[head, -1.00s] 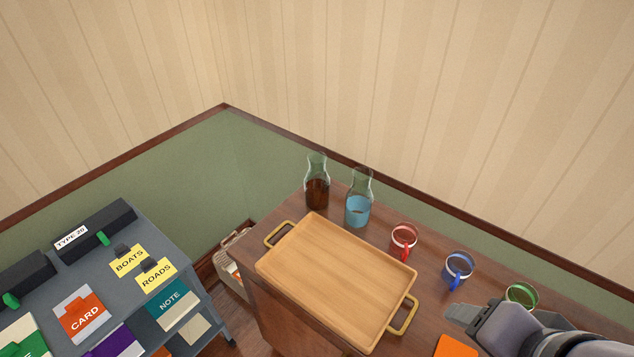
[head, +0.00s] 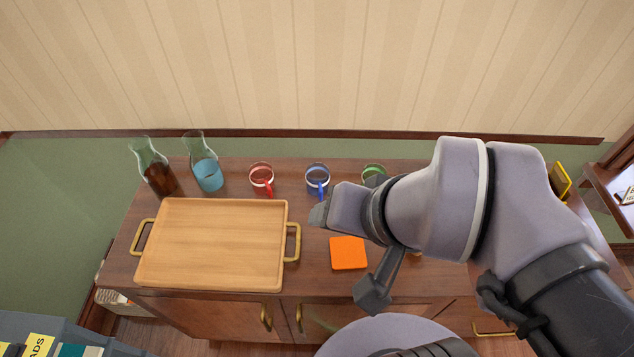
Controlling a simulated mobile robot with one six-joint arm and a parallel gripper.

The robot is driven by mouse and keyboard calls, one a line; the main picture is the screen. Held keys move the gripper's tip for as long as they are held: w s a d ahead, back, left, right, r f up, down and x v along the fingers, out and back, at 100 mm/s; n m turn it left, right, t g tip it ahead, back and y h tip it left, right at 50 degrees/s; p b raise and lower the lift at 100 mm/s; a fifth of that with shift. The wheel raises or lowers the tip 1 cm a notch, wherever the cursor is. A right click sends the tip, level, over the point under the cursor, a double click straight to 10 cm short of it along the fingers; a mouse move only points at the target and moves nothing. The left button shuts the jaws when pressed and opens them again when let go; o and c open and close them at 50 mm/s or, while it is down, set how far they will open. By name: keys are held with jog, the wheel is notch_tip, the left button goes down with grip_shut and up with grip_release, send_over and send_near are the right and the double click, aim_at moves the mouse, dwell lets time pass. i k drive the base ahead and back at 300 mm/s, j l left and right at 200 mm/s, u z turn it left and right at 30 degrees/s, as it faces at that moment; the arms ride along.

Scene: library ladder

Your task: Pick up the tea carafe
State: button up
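The tea carafe, a clear glass carafe with dark brown liquid (head: 159,178), stands at the back left of the wooden sideboard (head: 210,307). A second glass carafe with blue liquid (head: 208,175) stands just right of it. My gripper (head: 318,215) is at the left end of my arm, over the sideboard near the blue mug, well to the right of both carafes. Its fingers are mostly hidden and small, so I cannot tell whether they are open.
A wooden tray (head: 212,243) with brass handles lies in front of the carafes. Red (head: 261,175), blue (head: 317,177) and green (head: 373,171) mugs line the back. An orange square (head: 348,253) lies near the front. The wall (head: 300,70) is close behind.

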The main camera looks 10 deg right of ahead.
aim_at(156, 169)
jog(key=j+z, duration=0.35)
jog(key=j, duration=0.3)
jog(key=j+z, duration=0.35)
jog(key=j, duration=0.3)
jog(key=j+z, duration=0.35)
jog(key=j, duration=0.25)
